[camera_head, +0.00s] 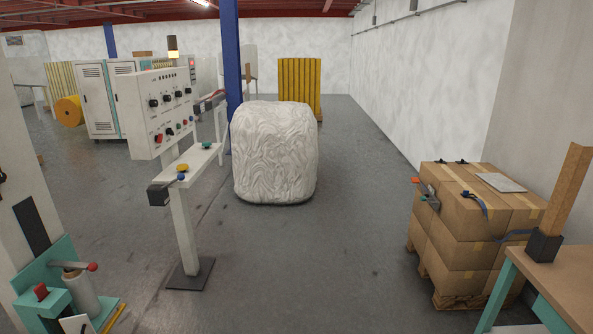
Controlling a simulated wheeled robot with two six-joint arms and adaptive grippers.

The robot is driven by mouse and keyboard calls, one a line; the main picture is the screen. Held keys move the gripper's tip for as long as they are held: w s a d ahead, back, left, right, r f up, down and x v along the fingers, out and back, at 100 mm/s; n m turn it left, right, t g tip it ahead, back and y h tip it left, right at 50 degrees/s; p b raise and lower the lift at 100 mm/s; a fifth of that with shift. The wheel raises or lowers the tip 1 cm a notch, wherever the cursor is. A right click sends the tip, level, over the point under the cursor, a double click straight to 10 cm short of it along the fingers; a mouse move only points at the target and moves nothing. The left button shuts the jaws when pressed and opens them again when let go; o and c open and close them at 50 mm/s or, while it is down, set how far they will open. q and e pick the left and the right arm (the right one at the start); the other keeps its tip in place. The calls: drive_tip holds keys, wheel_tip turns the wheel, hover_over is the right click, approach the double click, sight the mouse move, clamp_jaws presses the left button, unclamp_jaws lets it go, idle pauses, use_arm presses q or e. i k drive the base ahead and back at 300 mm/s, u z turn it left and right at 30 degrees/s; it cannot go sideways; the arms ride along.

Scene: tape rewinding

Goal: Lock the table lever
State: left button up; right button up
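A grey lever with a red ball knob (92,267) shows at the lower left, on a teal machine (62,254). It points to the right, above a pale roll (82,295). A red knob (40,291) sits on the teal block beside it. I cannot tell whether this lever is the table lever, or whether it is locked. A wooden-topped table (562,275) with teal legs stands at the lower right; no lever shows on its visible part. Neither of my grippers is in view.
A control panel (160,112) on a post with a small shelf (195,163) stands left of centre. A white wrapped bale (274,152) stands behind. Stacked cartons (468,232) sit on a pallet at right. The middle floor (310,260) is clear.

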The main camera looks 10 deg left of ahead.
sight(180, 176)
drive_tip(key=i, duration=0.45)
drive_tip(key=u, duration=1.1)
drive_tip(key=i, duration=0.65)
drive_tip(key=u, duration=0.35)
drive_tip(key=i, duration=1.55)
drive_tip(key=u, duration=0.55)
